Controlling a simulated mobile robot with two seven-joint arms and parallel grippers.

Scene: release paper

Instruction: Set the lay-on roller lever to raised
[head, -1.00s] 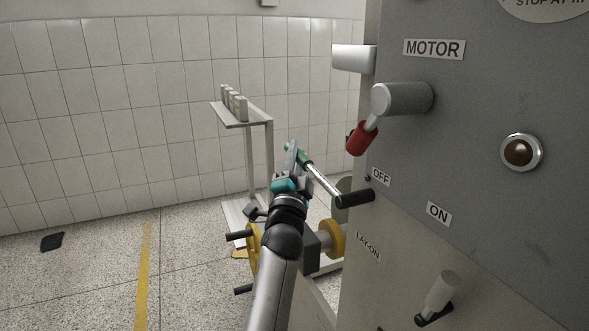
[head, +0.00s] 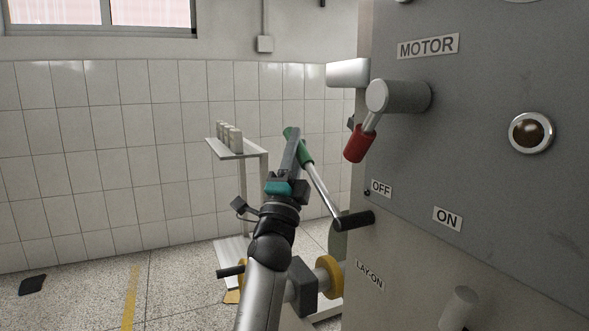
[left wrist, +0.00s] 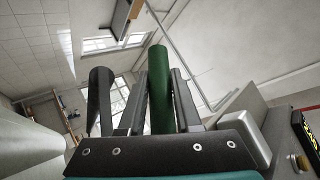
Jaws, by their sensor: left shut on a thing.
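The lay-on roller lever has a silver rod (head: 322,189) and a green grip (head: 306,154). It slants up and left from a black pivot (head: 354,220) on the side of the grey machine, above the LAY-ON label (head: 369,275). My left gripper (head: 292,150) is at the lever's upper end, shut on the green grip. In the left wrist view the green grip (left wrist: 160,88) stands between the two fingers. The fingers hide part of the grip in the head view. My right gripper is not in view.
The grey machine panel (head: 480,90) fills the right, with a red-tipped motor lever (head: 359,143) pointing down-left and a round brown button (head: 531,132). A shelf stand (head: 236,152) with several small pale blocks stands behind. Floor at left is mostly clear.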

